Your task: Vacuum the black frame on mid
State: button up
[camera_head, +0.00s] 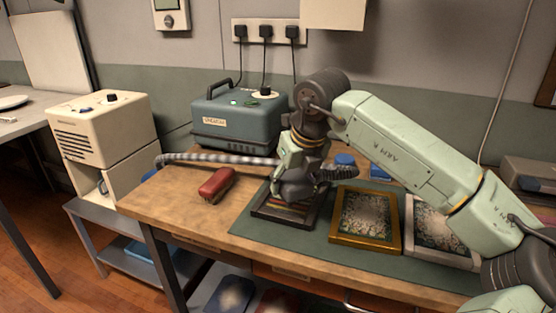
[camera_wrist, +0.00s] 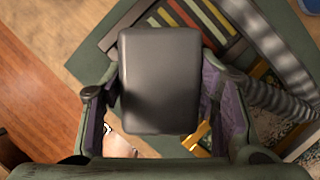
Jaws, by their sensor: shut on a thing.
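My gripper (camera_head: 302,187) is shut on the black vacuum nozzle (camera_wrist: 160,80), which sits between its purple-lined fingers in the wrist view. The gripper is over the black frame (camera_head: 284,221), which lies flat at the left end of the dark green mat (camera_head: 333,253). The frame holds a picture of coloured stripes, and the gripper hides its far part. In the wrist view the striped picture (camera_wrist: 192,24) shows beyond the nozzle. I cannot tell whether the nozzle touches it. A ribbed grey hose (camera_head: 215,159) runs from the gripper area leftward, near the blue-grey vacuum unit (camera_head: 238,122).
A gold frame (camera_head: 336,233) lies just right of the black frame, and a silver frame (camera_head: 440,259) lies further right, partly behind my arm. A red brush-like object (camera_head: 216,184) lies on bare wood at left. Small blue items (camera_head: 345,160) are behind the frames.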

jog(key=shift+r+p, duration=0.75)
jog(key=shift+r, duration=0.9)
